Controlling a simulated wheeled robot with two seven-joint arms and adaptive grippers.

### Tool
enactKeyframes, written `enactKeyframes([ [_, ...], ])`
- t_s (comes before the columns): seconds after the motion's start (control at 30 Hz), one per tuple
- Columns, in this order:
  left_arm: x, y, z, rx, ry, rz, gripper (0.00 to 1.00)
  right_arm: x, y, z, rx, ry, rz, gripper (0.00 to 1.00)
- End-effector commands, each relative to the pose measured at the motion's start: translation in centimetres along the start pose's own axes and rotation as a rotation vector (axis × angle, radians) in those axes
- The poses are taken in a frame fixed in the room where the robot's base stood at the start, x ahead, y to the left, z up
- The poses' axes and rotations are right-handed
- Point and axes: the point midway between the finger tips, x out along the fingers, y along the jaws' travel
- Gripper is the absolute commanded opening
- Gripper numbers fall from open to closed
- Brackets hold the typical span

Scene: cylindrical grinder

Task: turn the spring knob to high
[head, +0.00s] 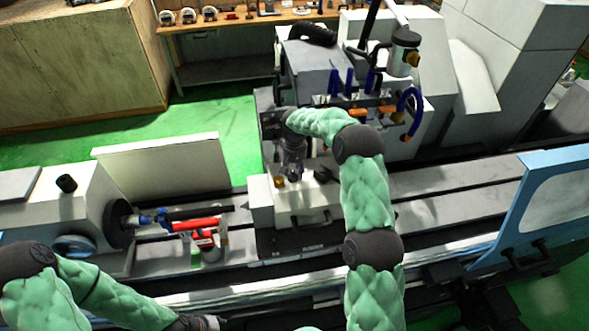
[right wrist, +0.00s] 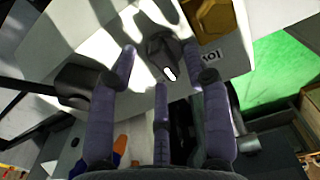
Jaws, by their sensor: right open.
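A black knob (right wrist: 168,68) with a white mark, apparently the spring knob, sits on the white housing (right wrist: 240,60) in the right wrist view. My right gripper (head: 291,168) points down over the white housing (head: 290,207) in the head view. Its fingers are spread open around the line to the knob; whether they touch it I cannot tell. In the head view a dark knob (head: 323,175) and a small yellow part (head: 279,182) show beside the fingers. A small label lies right of the knob; its text is unclear. My left gripper (head: 203,322) is partly cut off at the bottom edge.
A brass part (right wrist: 212,18) stands close to the knob, and a black lever (right wrist: 75,82) is to the left. A red part (head: 197,225) is on the machine bed at left. Behind stand the grinding head with blue hoses (head: 412,110) and a workbench (head: 215,75).

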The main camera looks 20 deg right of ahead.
Motion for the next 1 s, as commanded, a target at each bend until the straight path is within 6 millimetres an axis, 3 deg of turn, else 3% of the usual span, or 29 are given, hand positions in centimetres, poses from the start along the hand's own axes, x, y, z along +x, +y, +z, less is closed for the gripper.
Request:
enactKeyframes([
  [0.33,-0.1,0.0,0.0,0.000,0.000,0.000,0.40,0.5,0.0,0.0,0.000,-0.001,0.000,0.49],
  [0.37,-0.1,0.0,0.0,0.000,0.000,0.000,0.40,0.5,0.0,0.0,0.000,-0.001,0.000,0.43],
  [0.5,-0.1,0.0,0.0,0.000,0.000,0.000,0.40,0.5,0.0,0.0,0.000,-0.001,0.000,0.04],
  [0.53,-0.1,0.0,0.0,0.000,0.000,0.000,0.40,0.5,0.0,0.0,0.000,-0.001,0.000,0.00],
  [1.0,1.1,-0.4,0.0,0.000,0.000,0.000,0.40,0.7,0.0,0.0,0.074,0.002,0.000,0.00],
])
